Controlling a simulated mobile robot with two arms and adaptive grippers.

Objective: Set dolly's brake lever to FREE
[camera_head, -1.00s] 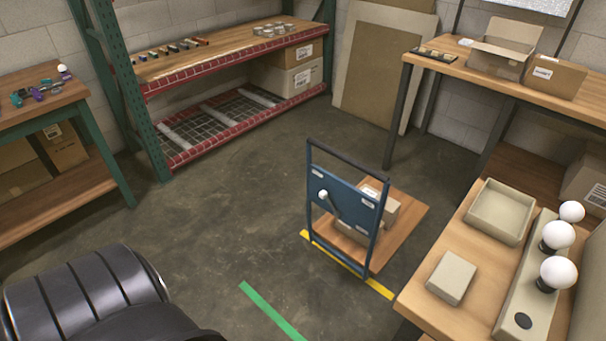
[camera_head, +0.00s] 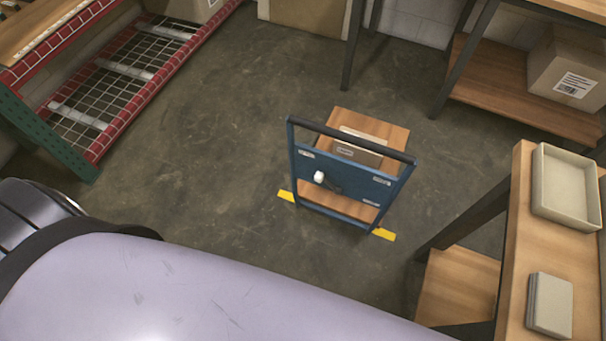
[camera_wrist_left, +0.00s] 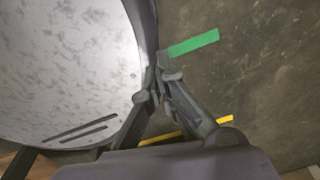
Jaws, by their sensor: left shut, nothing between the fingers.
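The dolly (camera_head: 350,174) stands on the floor in the middle of the head view, with a blue panel, a dark push bar and a wooden deck. Its brake lever (camera_head: 327,182) is a dark arm with a white knob on the panel, pointing down to the right from the knob. The labels on the panel are too small to read. My left gripper (camera_wrist_left: 158,83) shows in the left wrist view, shut and empty, above the floor and apart from the dolly. My right gripper is not in view.
A cardboard box (camera_head: 359,148) sits on the dolly deck. A yellow floor line (camera_head: 384,234) runs under it. A workbench with a tray (camera_head: 566,190) stands at right, a red-edged rack (camera_head: 120,85) at left. A green floor strip (camera_wrist_left: 194,43) shows in the wrist view. Floor left of the dolly is clear.

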